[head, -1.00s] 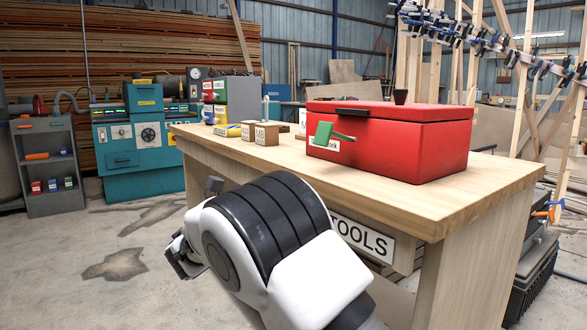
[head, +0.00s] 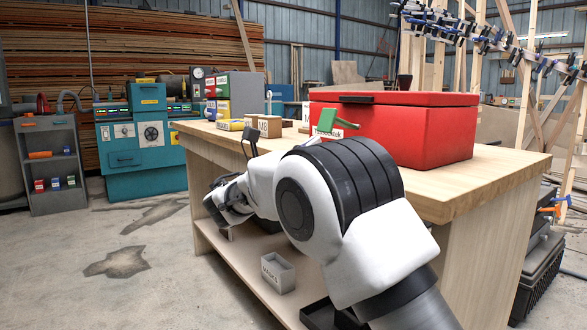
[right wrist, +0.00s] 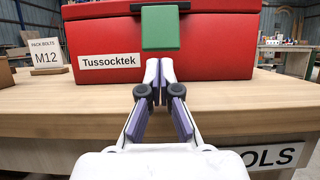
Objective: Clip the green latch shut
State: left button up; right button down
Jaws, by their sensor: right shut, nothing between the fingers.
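The green latch (head: 320,123) is on the front of the red box (head: 390,130) on the workbench. In the head view it juts out from the front. In the right wrist view the latch (right wrist: 160,28) is a green plate before the box front, right of the "Tussocktek" label (right wrist: 109,61). My right gripper (head: 216,205) is shut and empty in front of the bench, apart from the box. In the right wrist view its closed fingertips (right wrist: 158,68) line up just below the latch. My right arm covers the lower front of the box in the head view. My left gripper is out of view.
The wooden bench top (head: 455,190) is clear in front of the box. A grey "MASKS" bin (head: 278,274) sits on the lower shelf. A black handle (head: 357,99) is on the lid's front edge.

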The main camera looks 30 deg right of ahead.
jog(key=shift+d+r, duration=0.35)
jog(key=shift+d, duration=0.25)
